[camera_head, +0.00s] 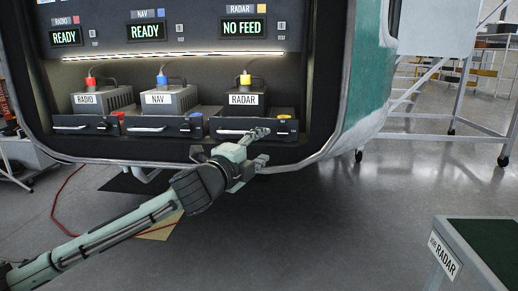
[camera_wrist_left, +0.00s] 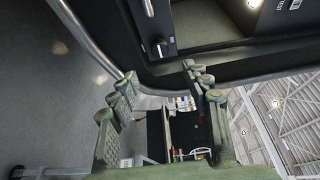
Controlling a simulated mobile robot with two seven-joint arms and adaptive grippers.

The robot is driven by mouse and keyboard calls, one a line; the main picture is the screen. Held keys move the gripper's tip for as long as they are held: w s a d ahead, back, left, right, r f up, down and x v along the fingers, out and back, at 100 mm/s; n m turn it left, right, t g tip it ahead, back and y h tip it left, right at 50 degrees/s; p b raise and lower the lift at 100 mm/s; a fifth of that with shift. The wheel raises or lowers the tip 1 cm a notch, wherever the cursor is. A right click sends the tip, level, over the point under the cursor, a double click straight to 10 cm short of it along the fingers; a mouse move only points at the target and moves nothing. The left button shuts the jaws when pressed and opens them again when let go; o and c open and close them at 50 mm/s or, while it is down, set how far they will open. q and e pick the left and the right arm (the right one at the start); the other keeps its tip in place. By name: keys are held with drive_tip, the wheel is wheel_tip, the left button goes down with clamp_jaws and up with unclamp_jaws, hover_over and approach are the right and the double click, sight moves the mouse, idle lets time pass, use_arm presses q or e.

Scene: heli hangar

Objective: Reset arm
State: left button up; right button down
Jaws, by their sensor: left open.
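My left arm comes in from the left in the head view. Its gripper (camera_head: 262,147) is open and empty, just in front of the tray front under the RADAR unit. The gripper's fingers also show spread apart in the wrist view (camera_wrist_left: 163,88), with nothing between them. In the head view the RADAR unit (camera_head: 246,100) sits in the bay with a yellow plug on top, under a display reading NO FEED. My right gripper is not in view.
The NAV unit (camera_head: 169,100) and RADIO unit (camera_head: 103,98) stand to the left, under READY displays. A table labelled RADAR (camera_head: 443,255) stands at lower right. A metal stand (camera_head: 455,110) is at the back right. The floor between is clear. A red cable lies at left.

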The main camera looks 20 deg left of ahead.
use_arm(q)
drive_tip(key=shift+s, duration=0.45)
drive_tip(key=s+a+f+n+g+y, duration=0.1)
drive_tip(key=s+a+f+n+g, duration=0.2)
drive_tip(key=f, duration=1)
drive_tip(key=s+a+f+n+g+y, duration=0.15)
drive_tip(key=f+n, duration=0.25)
drive_tip(key=f, duration=0.9)
drive_tip(key=s+a+f+n+g+y, duration=0.1)
drive_tip(key=s+f+n+g, duration=0.25)
drive_tip(key=f, duration=0.95)
drive_tip(key=s+d+f+n+g, duration=0.2)
drive_tip(key=s+f+n+g, duration=0.5)
drive_tip(key=s+f, duration=1.9)
drive_tip(key=s, duration=0.3)
drive_tip(key=shift+s+f+g, duration=0.2)
drive_tip(key=shift+s+g, duration=0.2)
